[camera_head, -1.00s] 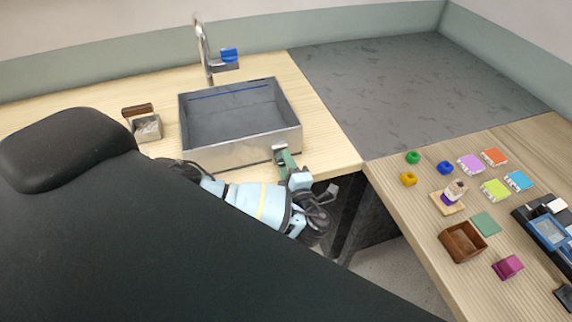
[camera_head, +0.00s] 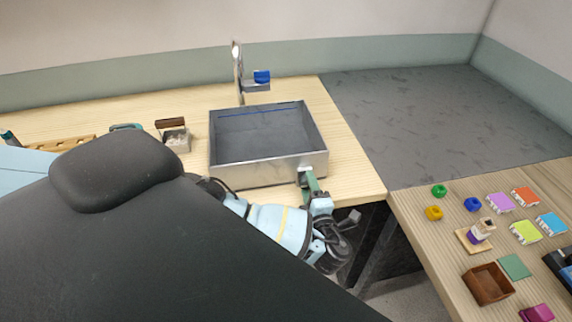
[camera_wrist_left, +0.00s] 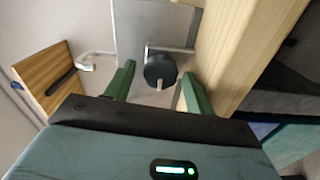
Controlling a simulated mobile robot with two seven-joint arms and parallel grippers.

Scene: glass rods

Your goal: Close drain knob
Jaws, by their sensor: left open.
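The drain knob (camera_wrist_left: 160,68) is a dark round knob beside the metal sink in the left wrist view. My left gripper (camera_wrist_left: 158,82) is open, with one green finger on each side of the knob and gaps between. In the head view, the sink basin (camera_head: 240,175) stands on the wooden counter. My left gripper (camera_head: 309,182) is at its front right corner there, and its fingers largely hide the knob. My right gripper does not show.
A faucet with a blue handle (camera_head: 262,76) stands behind the sink. A small holder (camera_head: 175,139) sits left of it. Another table at right holds a brown box (camera_head: 488,284), a green ring (camera_head: 439,190) and several small coloured items. A dark gap separates the two surfaces.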

